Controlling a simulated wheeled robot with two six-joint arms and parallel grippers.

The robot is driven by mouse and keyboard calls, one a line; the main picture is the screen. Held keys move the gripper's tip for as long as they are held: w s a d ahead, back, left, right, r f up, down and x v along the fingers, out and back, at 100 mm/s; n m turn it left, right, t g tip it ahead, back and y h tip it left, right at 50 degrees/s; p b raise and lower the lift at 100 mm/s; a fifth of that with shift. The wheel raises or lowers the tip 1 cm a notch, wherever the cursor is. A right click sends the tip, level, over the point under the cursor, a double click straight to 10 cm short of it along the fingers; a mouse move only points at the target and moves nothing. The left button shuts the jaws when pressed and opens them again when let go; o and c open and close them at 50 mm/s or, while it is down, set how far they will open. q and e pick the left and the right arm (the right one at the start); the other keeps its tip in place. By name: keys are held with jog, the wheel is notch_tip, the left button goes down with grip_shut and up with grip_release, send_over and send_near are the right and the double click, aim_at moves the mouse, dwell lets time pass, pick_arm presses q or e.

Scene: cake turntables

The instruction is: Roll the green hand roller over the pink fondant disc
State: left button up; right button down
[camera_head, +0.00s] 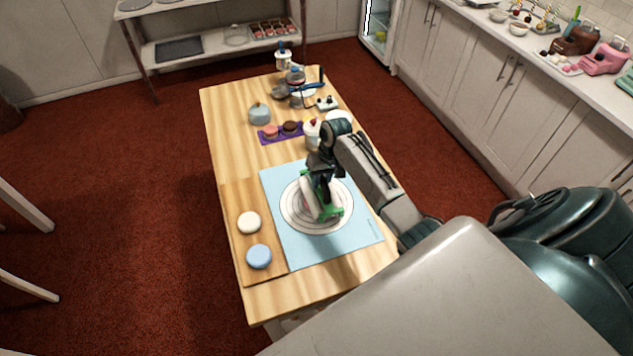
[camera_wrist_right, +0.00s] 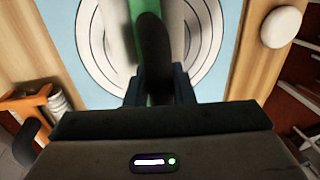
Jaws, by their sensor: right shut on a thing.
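My right gripper (camera_head: 321,181) is shut on the green hand roller (camera_head: 331,212) above the ringed circle on the blue mat. The roller's pale cylinder shows beside its green frame. I cannot tell whether the roller touches the surface below. I make out no pink fondant disc on the mat; the gripper and roller cover part of the circle. My left gripper is out of view.
The blue mat (camera_head: 290,247) lies on the wooden table. A white disc (camera_head: 249,222) and a blue disc (camera_head: 259,256) sit on a board at left. A purple tray (camera_head: 283,137) holds a pink round thing and a brown one. Jars and tools stand at the far end.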

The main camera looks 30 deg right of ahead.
jog(key=shift+s+f, duration=0.25)
jog(key=shift+f, duration=0.1)
jog(key=shift+w+a, duration=0.15)
jog(key=shift+a, duration=0.55)
jog(key=shift+w+a, duration=0.15)
jog(key=shift+a, duration=0.5)
jog(key=shift+d, duration=0.1)
